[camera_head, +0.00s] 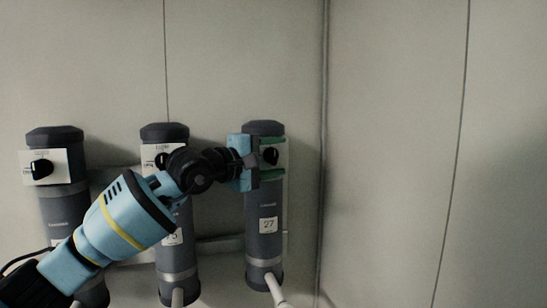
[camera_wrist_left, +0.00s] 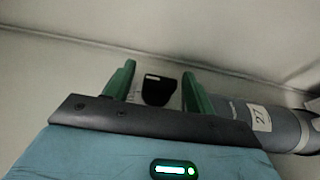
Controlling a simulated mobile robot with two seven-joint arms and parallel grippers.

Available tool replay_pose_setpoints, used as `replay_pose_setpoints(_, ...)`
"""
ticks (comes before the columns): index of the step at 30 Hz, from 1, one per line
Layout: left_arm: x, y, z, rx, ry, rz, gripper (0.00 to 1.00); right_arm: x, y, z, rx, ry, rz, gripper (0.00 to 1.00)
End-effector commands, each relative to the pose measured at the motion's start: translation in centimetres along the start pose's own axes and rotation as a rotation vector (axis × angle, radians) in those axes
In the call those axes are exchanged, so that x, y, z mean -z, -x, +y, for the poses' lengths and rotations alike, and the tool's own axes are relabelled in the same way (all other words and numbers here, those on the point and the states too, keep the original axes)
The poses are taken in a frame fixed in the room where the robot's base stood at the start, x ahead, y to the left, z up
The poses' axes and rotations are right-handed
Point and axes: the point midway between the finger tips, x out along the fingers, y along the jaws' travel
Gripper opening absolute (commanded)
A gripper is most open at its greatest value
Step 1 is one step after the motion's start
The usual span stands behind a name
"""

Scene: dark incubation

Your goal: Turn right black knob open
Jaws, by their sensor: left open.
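The right black knob (camera_head: 270,156) sits on a pale plate on the front of the right grey cylinder (camera_head: 265,208), which is labelled 27. My left gripper (camera_head: 272,159) is at this knob, with one green finger above it and one below it in the head view. In the left wrist view the knob (camera_wrist_left: 159,89) shows between the two open fingers of my left gripper (camera_wrist_left: 158,84), with visible gaps on both sides. Whether a finger touches it I cannot tell. My right gripper is not in view.
A middle cylinder (camera_head: 166,130) stands partly hidden behind my left arm. A left cylinder (camera_head: 56,138) carries another black knob (camera_head: 41,169) on a white plate. The wall (camera_head: 400,120) to the right is bare, and the space before it is clear.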

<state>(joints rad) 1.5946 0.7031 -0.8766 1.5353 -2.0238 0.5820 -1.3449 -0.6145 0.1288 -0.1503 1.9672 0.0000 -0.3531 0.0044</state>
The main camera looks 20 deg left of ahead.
Motion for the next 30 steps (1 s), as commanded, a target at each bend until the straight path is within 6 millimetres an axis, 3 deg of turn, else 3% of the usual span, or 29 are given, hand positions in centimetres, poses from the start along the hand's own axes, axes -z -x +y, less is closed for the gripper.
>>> replay_pose_setpoints(3, 0.0, 0.0, 0.0, 0.000, 0.000, 0.000, 0.52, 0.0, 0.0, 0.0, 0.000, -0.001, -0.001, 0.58)
replay_pose_setpoints(13, 0.0, 0.0, 0.0, 0.000, 0.000, 0.000, 0.10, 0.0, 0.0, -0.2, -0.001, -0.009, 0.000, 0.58)
replay_pose_setpoints(23, 0.0, 0.0, -0.3, -0.045, 0.021, 0.000, 0.10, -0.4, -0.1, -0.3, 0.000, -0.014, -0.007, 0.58)
replay_pose_setpoints(30, 0.0, -0.1, -0.6, -0.183, 0.084, -0.002, 0.10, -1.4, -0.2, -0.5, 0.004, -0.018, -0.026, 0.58)
